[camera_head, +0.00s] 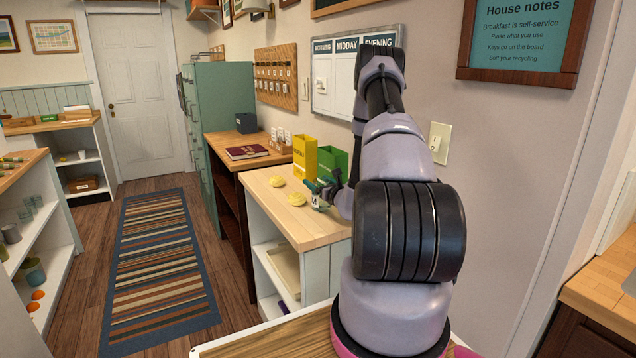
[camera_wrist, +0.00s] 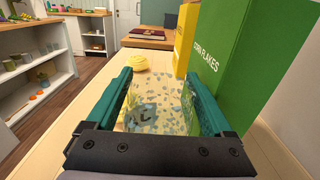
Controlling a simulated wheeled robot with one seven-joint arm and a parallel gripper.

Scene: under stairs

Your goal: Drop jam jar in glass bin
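A see-through speckled object (camera_wrist: 155,105), which may be the jam jar, fills the space between my gripper's teal fingers (camera_wrist: 158,90) in the wrist view. Its label is too blurred to read. The fingers are apart, one on each side of it; I cannot tell whether they press on it. In the head view my gripper (camera_head: 318,192) is low over the light wooden counter (camera_head: 300,228), near the green box, with a small pale thing at it. I cannot make out a glass bin in either view.
A green corn flakes box (camera_wrist: 235,70) and a yellow box (camera_head: 305,157) stand on the counter by the wall. A dark red book (camera_head: 247,152) lies on the counter beyond. A striped rug (camera_head: 160,260) covers the open floor.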

